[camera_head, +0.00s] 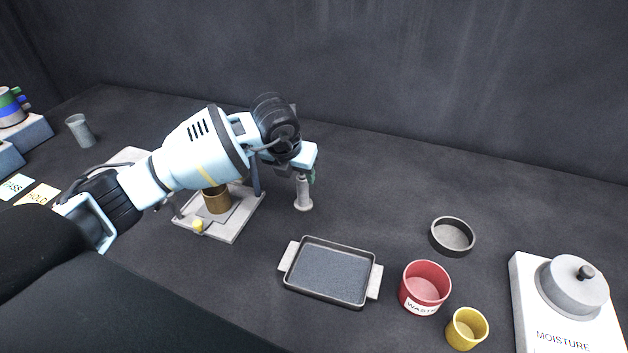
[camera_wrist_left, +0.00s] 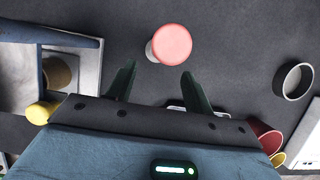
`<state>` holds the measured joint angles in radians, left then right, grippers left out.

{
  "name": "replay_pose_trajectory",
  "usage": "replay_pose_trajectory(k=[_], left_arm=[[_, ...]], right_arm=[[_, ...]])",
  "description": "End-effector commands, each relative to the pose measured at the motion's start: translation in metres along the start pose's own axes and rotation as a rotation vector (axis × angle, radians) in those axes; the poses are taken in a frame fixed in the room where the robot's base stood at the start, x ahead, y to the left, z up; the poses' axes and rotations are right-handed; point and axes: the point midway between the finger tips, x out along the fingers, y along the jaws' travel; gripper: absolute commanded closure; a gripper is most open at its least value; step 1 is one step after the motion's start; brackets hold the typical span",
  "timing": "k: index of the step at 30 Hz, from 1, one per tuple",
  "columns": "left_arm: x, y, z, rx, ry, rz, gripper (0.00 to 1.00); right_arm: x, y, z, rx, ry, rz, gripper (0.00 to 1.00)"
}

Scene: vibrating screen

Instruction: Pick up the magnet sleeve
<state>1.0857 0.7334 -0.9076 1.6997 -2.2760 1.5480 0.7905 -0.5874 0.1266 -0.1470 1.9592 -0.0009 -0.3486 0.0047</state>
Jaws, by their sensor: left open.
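The magnet sleeve appears to be the slim grey upright post (camera_head: 303,194) with a wider foot, standing on the dark table. In the left wrist view its round red-pink top (camera_wrist_left: 172,44) faces the camera, with a bit of pale side showing. My left gripper (camera_head: 309,174) is at the top of the post in the head view, partly covering it. In the left wrist view the two dark green fingers of the gripper (camera_wrist_left: 158,77) are apart with nothing between them. The red top lies beyond the fingertips. I cannot tell whether they touch.
A pale stand (camera_head: 236,226) with a brown cup (camera_head: 216,199) is left of the post. A black tray (camera_head: 329,274), a red waste cup (camera_head: 425,287), a yellow cup (camera_head: 467,328), a dark ring dish (camera_head: 452,236) and a moisture device (camera_head: 532,290) lie to the right.

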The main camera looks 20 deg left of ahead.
Motion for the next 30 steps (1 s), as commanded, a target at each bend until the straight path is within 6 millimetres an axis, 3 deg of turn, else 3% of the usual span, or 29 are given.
replay_pose_trajectory(k=[10,16,22,30], left_arm=[[0.006,0.002,0.0,-0.002,0.002,0.009,0.48],[0.025,0.002,0.0,-0.001,0.002,0.008,0.48],[0.03,0.002,0.001,-0.001,0.002,0.007,0.48],[0.065,0.001,0.004,-0.002,0.002,0.007,0.48]], right_arm=[[-0.009,-0.004,0.026,0.006,-0.053,-0.005,0.64],[-0.009,-0.004,0.023,0.005,-0.048,-0.005,0.64],[-0.006,-0.003,0.017,0.004,-0.035,-0.004,0.64],[-0.006,-0.003,0.014,0.003,-0.029,-0.003,0.64]])
